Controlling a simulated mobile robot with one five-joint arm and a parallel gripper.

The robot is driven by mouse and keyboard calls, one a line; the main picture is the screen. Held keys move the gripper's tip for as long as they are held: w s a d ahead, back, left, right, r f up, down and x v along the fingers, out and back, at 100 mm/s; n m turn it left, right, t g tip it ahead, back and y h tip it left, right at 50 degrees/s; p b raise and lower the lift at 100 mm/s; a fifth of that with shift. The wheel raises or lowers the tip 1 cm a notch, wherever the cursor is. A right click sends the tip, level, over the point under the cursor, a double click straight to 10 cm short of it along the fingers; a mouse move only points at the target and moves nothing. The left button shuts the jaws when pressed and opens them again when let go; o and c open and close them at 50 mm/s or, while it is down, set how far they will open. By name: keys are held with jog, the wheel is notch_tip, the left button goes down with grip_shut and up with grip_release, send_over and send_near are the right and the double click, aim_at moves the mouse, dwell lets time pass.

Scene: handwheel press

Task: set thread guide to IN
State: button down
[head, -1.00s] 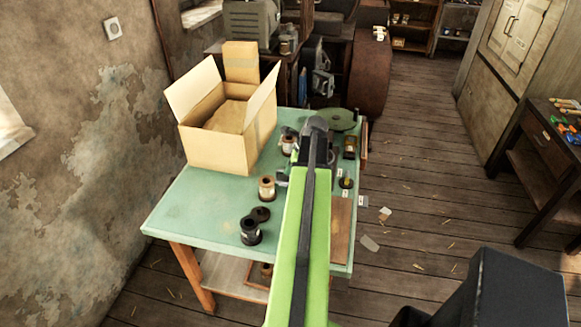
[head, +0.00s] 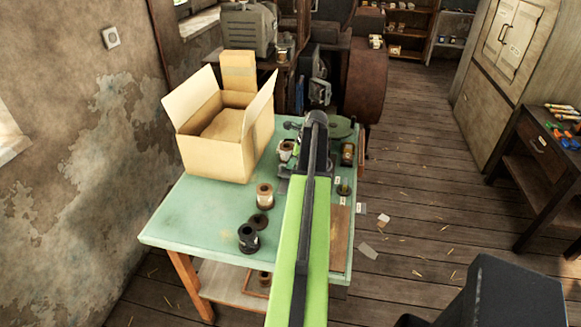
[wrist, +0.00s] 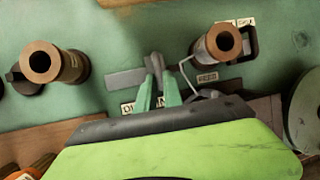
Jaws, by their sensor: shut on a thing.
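In the wrist view, the two green fingers of my gripper (wrist: 163,92) are closed around a small grey upright lever (wrist: 155,64), which I take to be the thread guide. It stands by a flat grey plate (wrist: 124,78) on the green table. A label below reads "O…" and "…N", with its middle hidden by the fingers, so I cannot tell the lever's setting. In the head view, my arm covers the fingertips and the lever.
Another spool (wrist: 50,62) is at left. In the head view, an open cardboard box (head: 215,150) sits on the green table (head: 195,215).

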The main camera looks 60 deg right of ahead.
jog(key=shift+d+r, duration=0.1)
jog(key=shift+d, duration=0.15)
jog(key=c, duration=1.5)
grip_release()
jog(key=shift+w, duration=0.1)
jog(key=p+v, duration=1.5)
jog(key=v, duration=0.2)
jog(key=shift+p, duration=0.4)
jog(key=shift+a+r, duration=0.1)
